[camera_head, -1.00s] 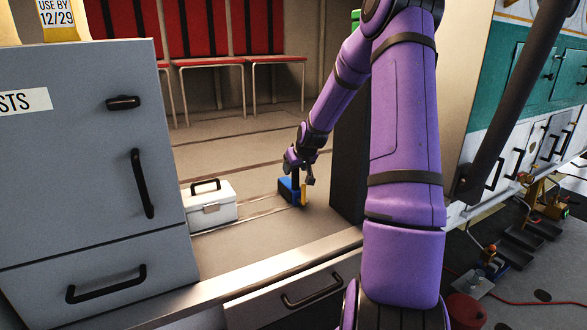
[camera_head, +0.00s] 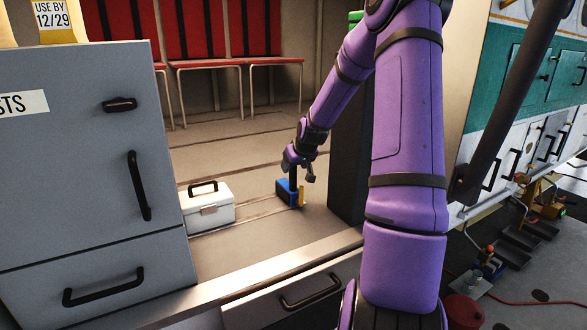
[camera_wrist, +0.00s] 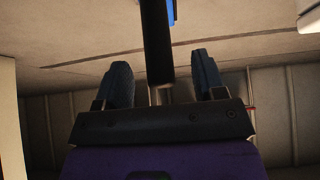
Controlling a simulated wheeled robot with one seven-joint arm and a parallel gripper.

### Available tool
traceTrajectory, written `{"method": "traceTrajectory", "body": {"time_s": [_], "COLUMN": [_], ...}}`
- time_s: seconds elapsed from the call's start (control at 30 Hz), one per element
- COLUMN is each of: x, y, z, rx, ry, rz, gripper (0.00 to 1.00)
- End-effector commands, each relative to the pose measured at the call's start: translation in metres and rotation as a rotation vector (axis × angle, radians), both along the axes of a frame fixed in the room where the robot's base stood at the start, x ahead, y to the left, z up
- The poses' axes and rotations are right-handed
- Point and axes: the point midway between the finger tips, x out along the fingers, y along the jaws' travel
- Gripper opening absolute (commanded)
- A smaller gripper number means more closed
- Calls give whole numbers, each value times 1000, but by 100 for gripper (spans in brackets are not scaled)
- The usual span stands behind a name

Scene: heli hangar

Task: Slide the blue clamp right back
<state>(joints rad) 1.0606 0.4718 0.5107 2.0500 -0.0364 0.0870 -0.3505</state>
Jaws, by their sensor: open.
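The blue clamp (camera_head: 286,191) sits on the floor in the head view, with a dark upright post on it and a yellow piece at its right end. My gripper (camera_head: 298,172) is above it, pointing down, its fingers open on either side of the post. In the wrist view, the dark post (camera_wrist: 156,45) passes between the two open fingers of my gripper (camera_wrist: 163,75), with a visible gap on each side. A small part of the blue clamp shows at the top edge there (camera_wrist: 171,12).
A white case with a black handle (camera_head: 208,208) stands left of the clamp. A dark upright panel (camera_head: 347,165) is close on the right. Thin rails run along the floor. Red seats (camera_head: 235,65) stand behind. A grey cabinet (camera_head: 85,170) fills the left.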

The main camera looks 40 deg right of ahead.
Motion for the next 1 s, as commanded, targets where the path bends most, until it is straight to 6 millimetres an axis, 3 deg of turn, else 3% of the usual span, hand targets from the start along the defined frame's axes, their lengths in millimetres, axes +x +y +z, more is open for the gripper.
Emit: {"method": "traceTrajectory", "body": {"time_s": [1.0], "x": [-37], "y": [11], "z": [53], "rx": [0], "ry": [0], "rz": [0], "gripper": [64]}}
